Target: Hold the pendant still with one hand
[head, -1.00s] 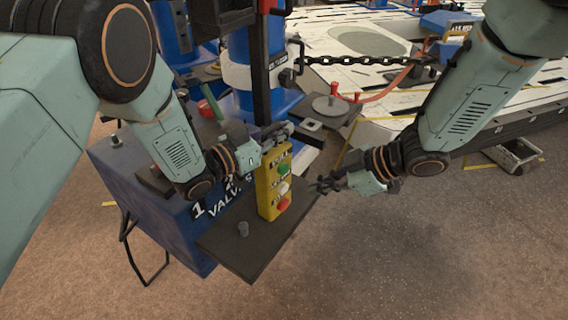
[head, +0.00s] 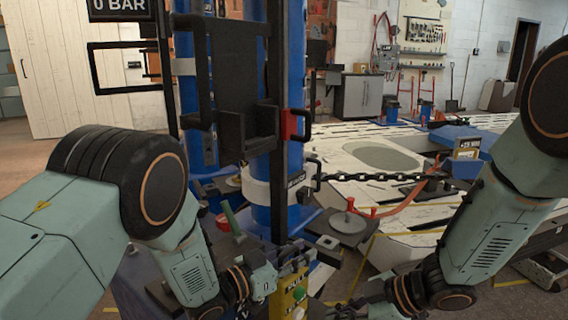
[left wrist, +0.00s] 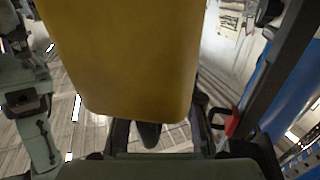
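The yellow pendant (head: 288,298) stands upright at the bottom edge of the head view. A green button and part of a white one show; its lower part is cut off. My left gripper (head: 288,262) is at its top end and appears closed around it. In the left wrist view the pendant (left wrist: 130,50) fills the upper middle, very close, with dark finger parts (left wrist: 160,135) at its lower end. My right gripper (head: 342,308) is to the right of the pendant, apart from it, low in the frame; its finger opening is not clear.
Blue cylinders (head: 283,150) and a black post (head: 273,110) rise behind the pendant. A black chain (head: 385,177) runs right from them. A white slatted platform (head: 350,185) lies beyond. A red-handled part (head: 348,218) sits on a dark plate behind the right gripper.

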